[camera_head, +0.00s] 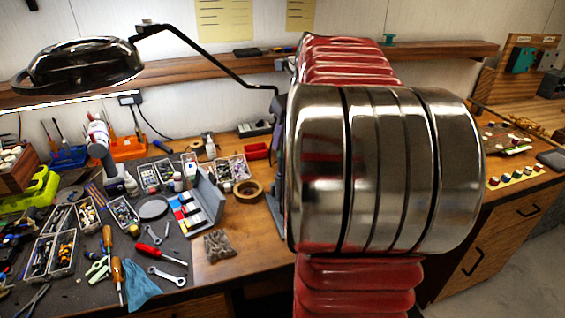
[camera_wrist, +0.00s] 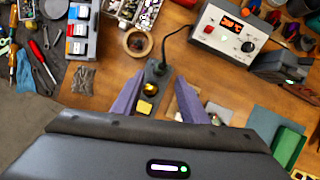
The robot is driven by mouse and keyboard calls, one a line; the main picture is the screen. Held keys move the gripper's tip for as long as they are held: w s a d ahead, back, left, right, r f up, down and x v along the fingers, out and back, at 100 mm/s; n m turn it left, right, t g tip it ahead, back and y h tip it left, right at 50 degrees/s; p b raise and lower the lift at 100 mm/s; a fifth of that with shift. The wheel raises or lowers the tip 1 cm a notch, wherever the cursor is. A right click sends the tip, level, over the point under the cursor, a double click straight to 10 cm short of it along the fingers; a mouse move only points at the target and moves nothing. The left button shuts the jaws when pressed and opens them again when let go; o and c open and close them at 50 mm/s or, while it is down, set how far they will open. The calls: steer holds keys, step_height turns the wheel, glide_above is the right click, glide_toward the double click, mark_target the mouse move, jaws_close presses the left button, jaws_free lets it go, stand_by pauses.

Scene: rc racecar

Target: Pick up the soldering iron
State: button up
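In the wrist view, a dark stand (camera_wrist: 152,99) with a round brass-coloured part and a yellow sponge (camera_wrist: 145,106) sits on the wooden bench. A black cable (camera_wrist: 167,42) runs from the soldering station (camera_wrist: 232,30), with a lit red display, down to a dark slim piece at the stand's top. This piece looks like the soldering iron (camera_wrist: 159,68), but it is small and its outline is unclear. My gripper (camera_wrist: 162,82) is open, its two purple fingers either side of the stand, with nothing visibly held. In the head view, my arm hides the iron and station.
A tape roll (camera_wrist: 138,42) lies left of the stand. A grey case of coloured blocks (camera_head: 196,208) and a bag of small parts (camera_head: 219,245) lie farther left. A green box (camera_wrist: 288,146) is at right. A black lamp (camera_head: 80,65) overhangs the cluttered left bench.

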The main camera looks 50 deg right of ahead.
mark_target(282, 158)
steer(key=shift+x, duration=1.95)
steer(key=shift+x, duration=2.6)
steer(key=shift+s, duration=0.1)
steer(key=shift+c, duration=0.2)
jaws_close()
step_height(282, 158, up, 18)
steer(key=shift+s+d, duration=0.1)
steer(key=shift+s, duration=0.05)
